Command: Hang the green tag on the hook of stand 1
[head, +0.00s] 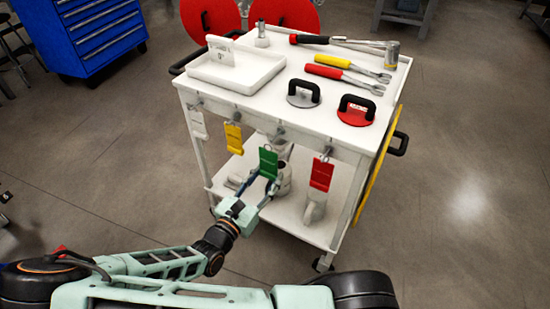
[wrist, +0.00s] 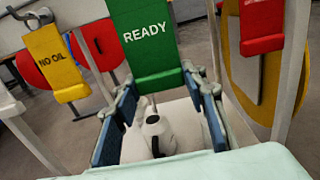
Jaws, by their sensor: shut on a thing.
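The green tag (head: 268,162) is in front of the white cart's near side, below a small hook (head: 280,134). It reads READY in the wrist view (wrist: 146,38). My gripper (head: 265,179) is shut on the lower end of the green tag, its two fingers on either side of it in the wrist view (wrist: 160,80). The tag's top is cut off in the wrist view, so I cannot tell whether it still hangs on the hook. I cannot identify stand 1 or its hook in these frames.
The white cart (head: 215,98) carries a tray, tools and two suction-type handles. A yellow tag (head: 233,138) and a red tag (head: 321,174) hang on either side of the green one. A white jug (wrist: 158,134) stands on the lower shelf. Floor is clear right.

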